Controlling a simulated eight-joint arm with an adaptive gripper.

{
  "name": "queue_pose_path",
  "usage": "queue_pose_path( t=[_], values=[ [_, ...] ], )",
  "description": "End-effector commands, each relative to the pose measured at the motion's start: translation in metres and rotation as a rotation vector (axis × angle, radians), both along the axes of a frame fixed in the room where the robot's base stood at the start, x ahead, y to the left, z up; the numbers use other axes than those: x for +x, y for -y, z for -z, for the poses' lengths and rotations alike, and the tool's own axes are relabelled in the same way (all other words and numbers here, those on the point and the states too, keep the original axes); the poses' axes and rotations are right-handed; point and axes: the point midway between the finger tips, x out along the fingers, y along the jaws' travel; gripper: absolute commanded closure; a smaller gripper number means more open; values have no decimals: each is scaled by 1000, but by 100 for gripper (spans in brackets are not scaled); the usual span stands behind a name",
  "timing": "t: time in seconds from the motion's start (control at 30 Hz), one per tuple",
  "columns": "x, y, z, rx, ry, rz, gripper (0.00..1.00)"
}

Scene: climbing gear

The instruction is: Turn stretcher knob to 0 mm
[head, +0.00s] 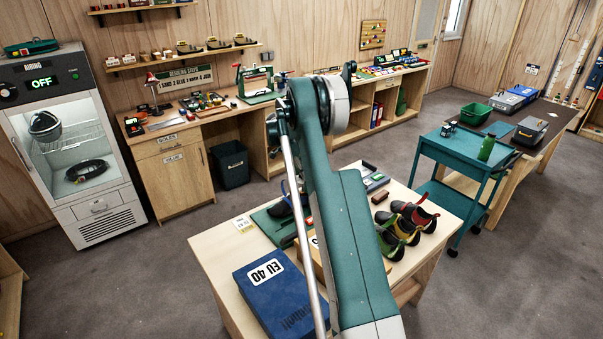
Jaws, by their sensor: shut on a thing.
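My teal arm rises through the middle of the head view and covers part of the near wooden table (212,250). My gripper does not show; it seems to be hidden behind the arm. A green flat device (272,226), perhaps the stretcher, lies on the table just left of the arm, partly covered by it. A dark shoe-like thing (284,207) sits at this device, beside the arm. I cannot make out the stretcher knob or any mm reading.
A blue box marked EU 40 (268,300) stands on the near left of the table. Several climbing shoes (410,222) sit right of the arm. A teal trolley (468,150) stands beyond the table. A cabinet reading OFF (70,120) is at left. Grey floor is clear between.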

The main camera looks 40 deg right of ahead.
Motion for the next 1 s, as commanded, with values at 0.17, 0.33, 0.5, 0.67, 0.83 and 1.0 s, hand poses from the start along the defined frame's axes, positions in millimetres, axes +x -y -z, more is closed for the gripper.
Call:
queue_pose_path(
  t=[0.17, 0.33, 0.5, 0.67, 0.83, 1.0],
  values=[
    [-1, 0, 1, 1, 1, -55, 84],
    [-2, 0, 2, 0, 1, -166, 84],
    [-3, 0, 2, 1, 2, -284, 84],
    [-3, 0, 2, 0, 1, -377, 84],
    [-3, -1, 0, 0, 0, -415, 84],
    [-3, -1, 0, 0, 0, -416, 84]
  ],
)
